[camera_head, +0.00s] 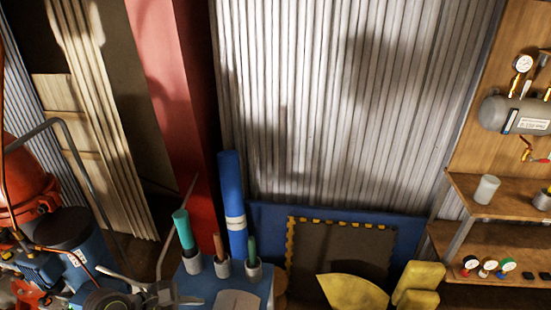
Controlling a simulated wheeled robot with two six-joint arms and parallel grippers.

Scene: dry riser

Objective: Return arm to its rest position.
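Neither of my grippers can be made out in the head view, and no arm of mine clearly shows. At the lower left, dark and grey metal parts (135,289) stand in front of a blue box; I cannot tell what they belong to. Nothing is seen held.
A wooden shelf (490,192) at right holds a cup (487,189) and small gauges. A grey tank (515,115) hangs above. A blue box (198,287) bears handled tools. Orange-and-blue machinery (25,200) fills the left. A red column (172,90) and corrugated wall (340,100) stand behind.

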